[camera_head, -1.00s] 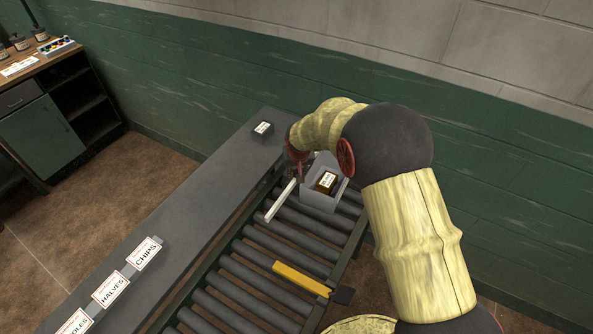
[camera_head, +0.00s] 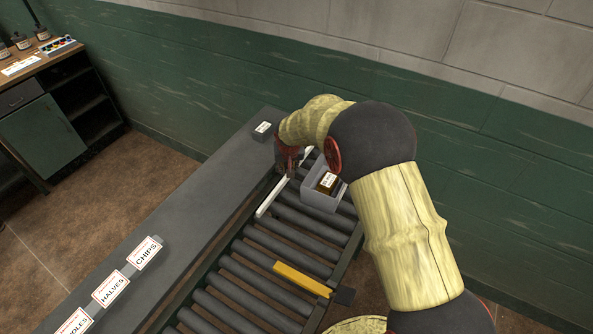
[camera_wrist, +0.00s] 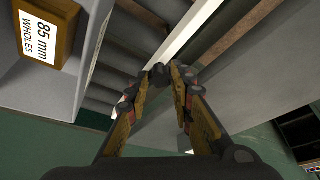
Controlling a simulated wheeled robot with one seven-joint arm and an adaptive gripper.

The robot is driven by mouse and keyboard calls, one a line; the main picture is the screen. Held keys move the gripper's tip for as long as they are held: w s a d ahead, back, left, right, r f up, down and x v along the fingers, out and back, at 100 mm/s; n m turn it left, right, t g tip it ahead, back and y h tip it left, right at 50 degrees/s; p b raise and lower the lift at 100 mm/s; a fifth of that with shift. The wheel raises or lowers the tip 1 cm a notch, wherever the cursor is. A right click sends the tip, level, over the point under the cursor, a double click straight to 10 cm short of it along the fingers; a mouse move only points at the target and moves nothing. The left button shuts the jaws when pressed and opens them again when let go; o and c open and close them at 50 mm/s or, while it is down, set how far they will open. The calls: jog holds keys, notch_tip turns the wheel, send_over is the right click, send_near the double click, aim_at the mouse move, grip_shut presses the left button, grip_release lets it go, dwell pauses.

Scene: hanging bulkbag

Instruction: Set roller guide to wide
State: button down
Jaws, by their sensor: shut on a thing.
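The roller guide is a long white rail (camera_head: 270,200) lying along the left side of the roller conveyor (camera_head: 284,242), near the grey bench edge. It also shows in the wrist view (camera_wrist: 190,28), running up from the fingertips. My gripper (camera_head: 287,170) is at the rail's middle to far part. In the wrist view, my gripper (camera_wrist: 166,74) has its fingertips close together on the rail. The exact contact is partly hidden by the fingers. The gap between rail and bin shows bare rollers.
A grey bin (camera_head: 322,201) on the rollers holds a brown block (camera_head: 326,183), labelled "85 mm WHOLES" in the wrist view. A yellow bar (camera_head: 301,279) crosses the conveyor nearer. The bench (camera_head: 200,205) carries CHIPS (camera_head: 148,252) and HALVES (camera_head: 111,288) signs and a dark labelled block (camera_head: 263,130).

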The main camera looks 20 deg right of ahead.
jog(key=shift+w+a, duration=0.5)
jog(key=shift+w, duration=0.05)
jog(key=shift+w+a+r, duration=0.1)
jog(key=shift+r, duration=0.05)
jog(key=c, duration=1.8)
grip_release()
jog(key=shift+a, duration=0.1)
jog(key=v, duration=1.1)
jog(key=shift+r, duration=0.35)
